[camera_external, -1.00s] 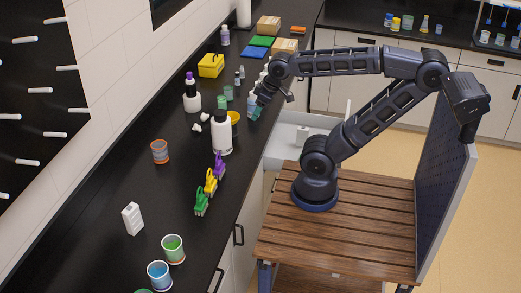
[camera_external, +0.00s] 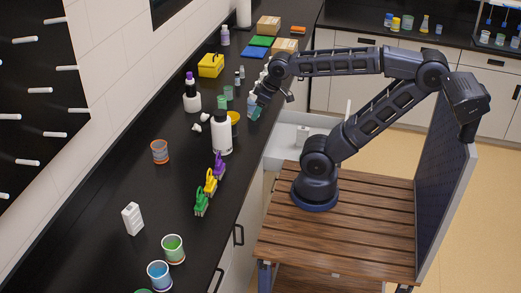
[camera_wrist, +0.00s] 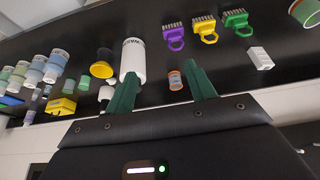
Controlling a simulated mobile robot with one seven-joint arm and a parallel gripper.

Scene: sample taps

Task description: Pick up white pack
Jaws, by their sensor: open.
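The white pack (camera_external: 132,218) is a small white block standing on the black counter at the lower left of the external view. In the wrist view the white pack (camera_wrist: 260,58) is at the right, beside the green brush. My gripper (camera_external: 258,106) is over the counter near the white bottle, well away from the pack and farther back. In the wrist view my gripper's green fingers (camera_wrist: 160,88) are spread apart with nothing held between them.
A large white bottle (camera_external: 222,140), an orange-rimmed cup (camera_external: 160,151) and purple, yellow and green (camera_external: 201,203) brushes stand between my gripper and the pack. Green (camera_external: 173,249) and blue (camera_external: 159,274) cups stand near the pack. The counter around the pack is otherwise clear.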

